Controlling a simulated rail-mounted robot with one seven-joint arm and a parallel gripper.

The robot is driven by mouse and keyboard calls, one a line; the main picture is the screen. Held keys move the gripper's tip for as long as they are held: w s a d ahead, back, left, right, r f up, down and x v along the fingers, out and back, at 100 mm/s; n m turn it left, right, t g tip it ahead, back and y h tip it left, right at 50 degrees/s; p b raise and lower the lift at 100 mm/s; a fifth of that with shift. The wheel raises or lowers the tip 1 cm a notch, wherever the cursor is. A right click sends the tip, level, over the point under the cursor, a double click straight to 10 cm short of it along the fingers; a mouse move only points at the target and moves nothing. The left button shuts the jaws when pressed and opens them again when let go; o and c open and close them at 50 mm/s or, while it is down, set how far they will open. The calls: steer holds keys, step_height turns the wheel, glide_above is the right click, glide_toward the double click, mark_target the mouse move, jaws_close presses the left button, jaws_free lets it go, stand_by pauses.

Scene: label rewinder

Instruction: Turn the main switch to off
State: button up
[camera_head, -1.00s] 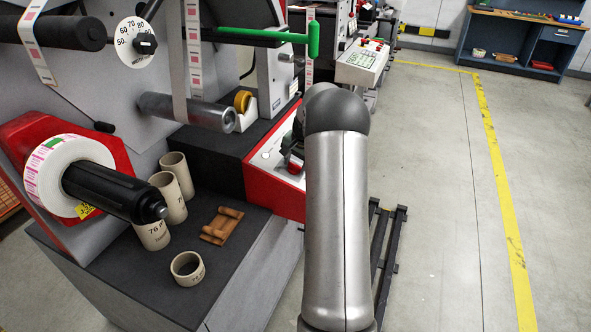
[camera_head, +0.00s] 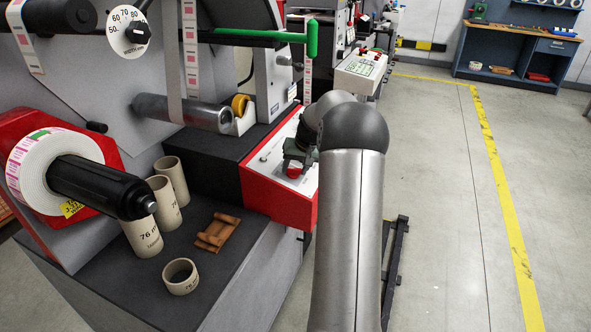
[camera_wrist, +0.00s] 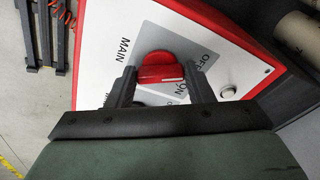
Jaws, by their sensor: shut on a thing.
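The main switch is a red rotary knob (camera_wrist: 160,67) on a white and grey panel marked MAIN, OFF and ON. A white line on the knob points to the right in the wrist view, near the ON mark. The switch (camera_head: 293,172) also shows as a small red piece in the head view, partly covered by my gripper. My gripper (camera_wrist: 161,88) has its two dark fingers on either side of the knob and is shut on it. In the head view, my gripper's green body is above the panel, and the fingertips are hard to make out.
Cardboard cores (camera_head: 181,276) and a brown wooden piece (camera_head: 217,232) rest on the dark machine deck. A green-ended bar (camera_head: 312,39) juts out above. The floor on the right is clear.

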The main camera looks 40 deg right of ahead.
steer(key=shift+o, duration=0.2)
steer(key=o, duration=1)
steer(key=shift+c, duration=0.2)
steer(key=v, duration=1.7)
steer(key=shift+r, duration=0.25)
